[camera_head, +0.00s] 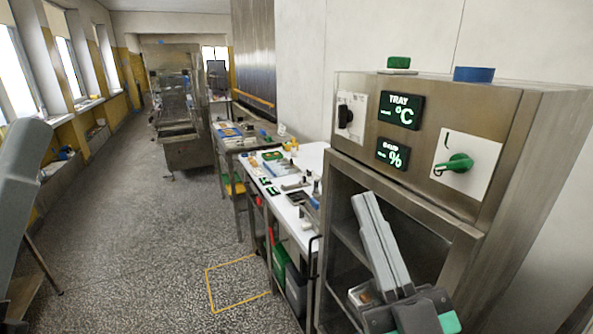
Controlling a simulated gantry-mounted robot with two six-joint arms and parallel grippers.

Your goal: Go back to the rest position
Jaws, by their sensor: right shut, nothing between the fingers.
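My right gripper (366,203) points up in front of the open bay of a steel cabinet (343,175) at the right. Its two grey fingers lie together with nothing between them. I cannot tell whether it touches the cabinet. At the left edge a large grey part of my left arm (24,190) shows, cut off by the picture. I cannot tell from it how the left jaws stand.
The cabinet has a green knob (454,165), a black knob (345,117) and two lit displays. A white worktop (282,213) with small tools stands left of it. A yellow outline (209,290) marks the floor. The speckled floor (130,240) is clear in the middle.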

